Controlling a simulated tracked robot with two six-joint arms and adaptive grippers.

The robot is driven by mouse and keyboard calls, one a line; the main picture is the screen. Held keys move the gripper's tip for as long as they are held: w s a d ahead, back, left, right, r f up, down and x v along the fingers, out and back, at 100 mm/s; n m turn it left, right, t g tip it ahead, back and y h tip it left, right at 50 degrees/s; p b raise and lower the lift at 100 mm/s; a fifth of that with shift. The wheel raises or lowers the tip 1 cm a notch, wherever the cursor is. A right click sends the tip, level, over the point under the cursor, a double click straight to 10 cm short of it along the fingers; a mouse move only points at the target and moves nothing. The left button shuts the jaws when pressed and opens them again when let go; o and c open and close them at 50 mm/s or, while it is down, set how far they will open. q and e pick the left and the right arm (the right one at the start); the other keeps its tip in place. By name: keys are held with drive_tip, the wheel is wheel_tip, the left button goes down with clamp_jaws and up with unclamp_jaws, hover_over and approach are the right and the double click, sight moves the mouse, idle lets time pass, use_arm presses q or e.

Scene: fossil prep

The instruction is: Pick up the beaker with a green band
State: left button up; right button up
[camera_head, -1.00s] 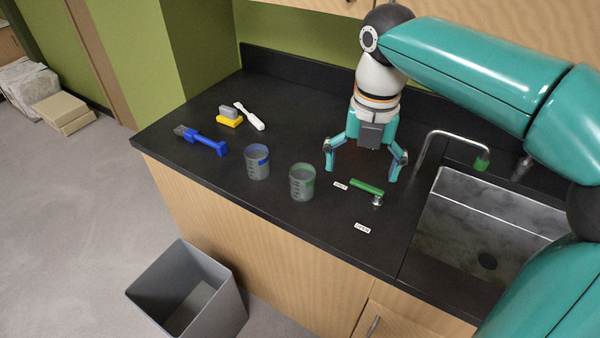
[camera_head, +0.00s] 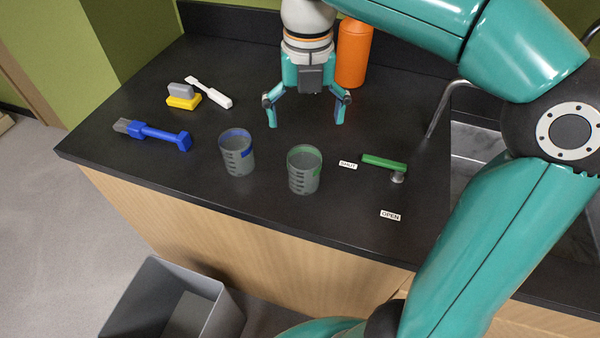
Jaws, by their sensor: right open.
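The beaker with a green band (camera_head: 304,172) stands upright on the black counter near its front edge. It is clear grey with dark marks and a green band at the rim. My right gripper (camera_head: 306,122) is open and empty, with its fingers pointing down. It is behind the green-banded beaker in the picture, apart from it. The beaker with a blue band (camera_head: 237,154) stands upright to the left of the green one, with a small gap between them. My left gripper is not in view.
A green-handled valve (camera_head: 384,163) with SHUT and OPEN labels lies right of the beakers, before the sink (camera_head: 478,145). An orange bottle (camera_head: 352,54) stands behind my gripper. A grey bin (camera_head: 222,318) stands below.

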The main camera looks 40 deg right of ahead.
sight(304, 174)
drive_tip(key=f+b, duration=0.1)
drive_tip(key=f, duration=1)
drive_tip(key=shift+d+f, duration=0.2)
drive_tip(key=f, duration=0.2)
drive_tip(key=w+f, duration=0.1)
drive_tip(key=f, duration=0.1)
drive_tip(key=shift+d, duration=0.1)
drive_tip(key=shift+s+f, duration=0.1)
drive_tip(key=shift+f, duration=0.45)
drive_tip(key=c, duration=1)
